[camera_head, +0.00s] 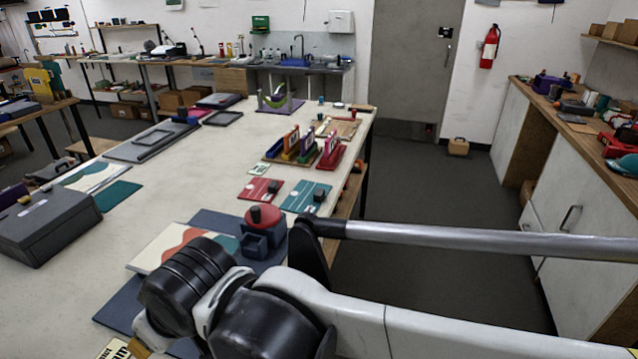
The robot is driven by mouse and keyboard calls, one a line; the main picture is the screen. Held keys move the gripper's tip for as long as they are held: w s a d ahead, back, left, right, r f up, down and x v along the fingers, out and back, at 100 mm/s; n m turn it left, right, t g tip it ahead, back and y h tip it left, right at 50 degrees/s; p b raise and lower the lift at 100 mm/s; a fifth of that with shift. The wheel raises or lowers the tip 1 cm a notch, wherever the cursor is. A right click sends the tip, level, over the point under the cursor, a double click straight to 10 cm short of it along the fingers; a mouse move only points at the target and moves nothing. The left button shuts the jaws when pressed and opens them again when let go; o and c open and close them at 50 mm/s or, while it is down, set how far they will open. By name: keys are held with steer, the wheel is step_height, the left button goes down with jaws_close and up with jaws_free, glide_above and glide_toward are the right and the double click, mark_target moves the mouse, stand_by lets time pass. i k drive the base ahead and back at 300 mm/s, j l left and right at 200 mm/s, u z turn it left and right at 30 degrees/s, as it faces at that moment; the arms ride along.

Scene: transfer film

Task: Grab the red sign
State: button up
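A red upright sign-like piece (331,150) with a pale panel stands on the long pale table (215,160). It is the rightmost in a row of similar pieces, with a purple one (307,148) and an orange one (290,142) to its left. My arm crosses the lower part of the view, well nearer than the row, and its wrist runs down past the bottom left edge. My gripper's fingers do not show.
A red card (262,200), a teal card (306,197) and a red-and-blue device (264,228) lie between my arm and the row. A grey case (45,225) sits at left. Open floor (430,220) lies right of the table.

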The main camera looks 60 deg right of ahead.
mark_target(259, 189)
steer(key=z, duration=1.5)
steer(key=i+l, duration=0.1)
steer(key=l, duration=0.25)
steer(key=i+l, duration=0.15)
steer(key=l, duration=0.2)
steer(key=i+l, duration=0.1)
steer(key=l, duration=0.3)
steer(key=i+l+u, duration=0.1)
steer(key=l, duration=0.25)
